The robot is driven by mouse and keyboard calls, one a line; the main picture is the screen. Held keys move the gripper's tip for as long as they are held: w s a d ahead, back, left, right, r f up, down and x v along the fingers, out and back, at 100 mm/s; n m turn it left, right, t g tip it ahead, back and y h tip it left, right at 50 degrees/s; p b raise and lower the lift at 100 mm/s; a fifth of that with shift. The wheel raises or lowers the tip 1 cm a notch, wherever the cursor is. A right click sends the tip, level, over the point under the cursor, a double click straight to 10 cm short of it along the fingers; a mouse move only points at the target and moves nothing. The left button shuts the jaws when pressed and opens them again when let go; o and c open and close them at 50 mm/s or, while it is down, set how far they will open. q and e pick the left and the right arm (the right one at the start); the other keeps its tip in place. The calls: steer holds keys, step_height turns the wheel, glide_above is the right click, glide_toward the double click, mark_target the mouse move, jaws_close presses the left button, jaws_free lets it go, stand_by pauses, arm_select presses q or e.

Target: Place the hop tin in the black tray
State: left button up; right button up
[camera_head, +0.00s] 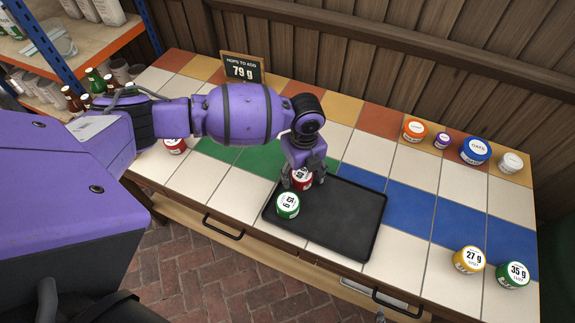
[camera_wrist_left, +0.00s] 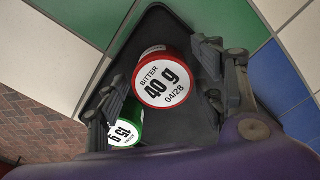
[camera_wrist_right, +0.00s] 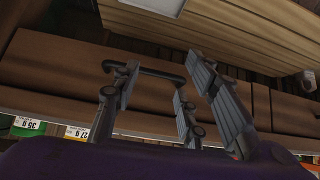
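The black tray (camera_head: 335,225) lies on the tiled counter. A red tin (camera_head: 301,180) with a white lid stands upright in it near its back left; the left wrist view shows its label (camera_wrist_left: 163,80), "BITTER 40 g 04/28". My right gripper (camera_wrist_right: 165,90) is open and empty, facing the counter's wooden front.
A sign (camera_head: 242,68) reads "HOPS TO ADD 79 g". A yellow 27 g tin (camera_head: 469,260) and a green 35 g tin (camera_head: 513,274) stand at the front right. Several tins stand along the back right. A dark drawer handle (camera_wrist_right: 155,74) shows near my right fingers. The tray's right half is clear.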

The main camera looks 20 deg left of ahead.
mark_target(302, 174)
arm_select(q)
steer(key=shift+w+r, duration=0.1)
step_height(302, 174, up, 12)
steer(key=shift+r+p, duration=0.2)
steer(key=shift+p, duration=0.1)
stand_by(0.3)
